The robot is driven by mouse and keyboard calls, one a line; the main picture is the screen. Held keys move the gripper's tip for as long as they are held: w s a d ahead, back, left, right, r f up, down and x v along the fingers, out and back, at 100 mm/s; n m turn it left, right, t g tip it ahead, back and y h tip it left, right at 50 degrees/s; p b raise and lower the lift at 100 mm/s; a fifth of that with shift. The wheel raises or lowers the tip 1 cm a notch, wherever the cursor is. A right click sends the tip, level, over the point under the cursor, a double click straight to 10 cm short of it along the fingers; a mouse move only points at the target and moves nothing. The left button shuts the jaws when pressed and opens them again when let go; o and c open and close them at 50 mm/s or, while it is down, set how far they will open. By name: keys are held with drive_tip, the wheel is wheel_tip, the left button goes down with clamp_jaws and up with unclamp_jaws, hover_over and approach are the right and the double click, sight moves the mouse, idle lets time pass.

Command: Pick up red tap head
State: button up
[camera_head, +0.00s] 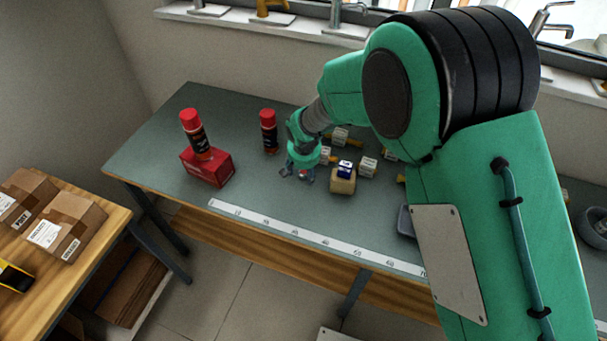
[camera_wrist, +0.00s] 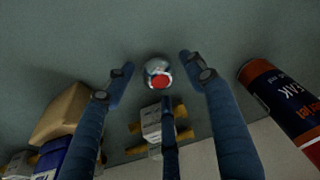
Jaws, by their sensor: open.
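The red tap head (camera_wrist: 159,78) is a small round silver piece with a red face. In the head view the tap head (camera_head: 303,174) is mostly hidden by my gripper. My gripper (camera_wrist: 155,72) is open and empty around it. In the head view my gripper (camera_head: 298,172) hangs low over the bench top, pointing down.
Close by are a red spray can (camera_head: 268,132), a yellowish block with a blue item (camera_head: 343,180) and several labelled valves (camera_head: 367,166). Another spray can (camera_head: 196,135) stands on a red box (camera_head: 207,167) to the left. A white ruler strip (camera_head: 310,237) lines the front edge.

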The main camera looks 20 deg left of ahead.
sight(304, 173)
drive_tip(key=shift+c, duration=0.5)
drive_tip(key=c, duration=1.1)
drive_tip(key=shift+r, duration=0.1)
drive_tip(key=shift+r, duration=0.45)
drive_tip(key=v, duration=0.1)
drive_tip(key=p+v, duration=0.1)
drive_tip(key=shift+w+a+r, duration=0.1)
drive_tip(key=shift+w+r, duration=0.05)
drive_tip(key=shift+r, duration=0.35)
drive_tip(key=s+d, duration=0.3)
drive_tip(key=s, duration=0.1)
drive_tip(key=s+d+p, duration=0.1)
drive_tip(key=s+d, duration=0.2)
drive_tip(key=s, duration=0.1)
drive_tip(key=s+d+r, duration=0.1)
drive_tip(key=s+d, duration=0.2)
drive_tip(key=s, duration=0.1)
drive_tip(key=shift+s+d, duration=0.2)
drive_tip(key=shift+s, duration=0.2)
